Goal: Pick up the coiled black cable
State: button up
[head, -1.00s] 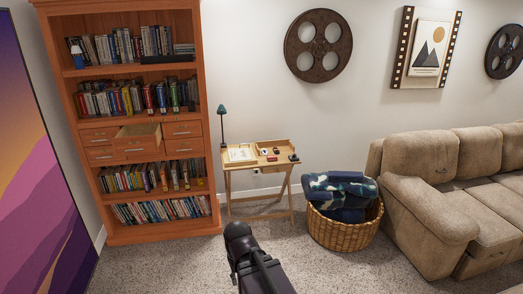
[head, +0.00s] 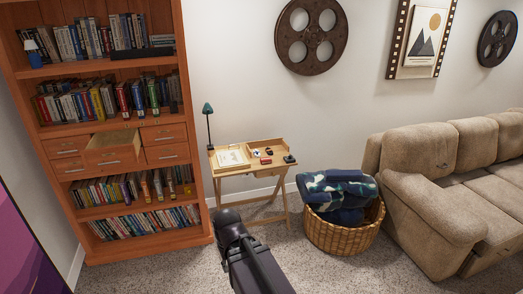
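I cannot make out a coiled black cable for certain in the head view. A small dark item (head: 290,159) sits at the right end of the small wooden folding desk (head: 235,171); it is too small to tell what it is. Other small items, one of them red and black (head: 268,152), lie in the desk's raised-edge tray section. A pale sheet or board lies on the desk's left half. Part of my black arm rises from the bottom middle, in front of the desk; my gripper's fingers do not show.
A tall wooden bookcase (head: 75,71) with one open drawer (head: 112,147) stands left of the desk. A green lamp (head: 208,110) rises at the desk's back left. A wicker basket (head: 343,237) of blankets and a beige sofa (head: 425,205) stand right. Carpet in front is clear.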

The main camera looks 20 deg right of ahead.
aim_at(269, 151)
jog(key=z, duration=0.35)
jog(key=i, duration=1.2)
jog(key=z, duration=0.4)
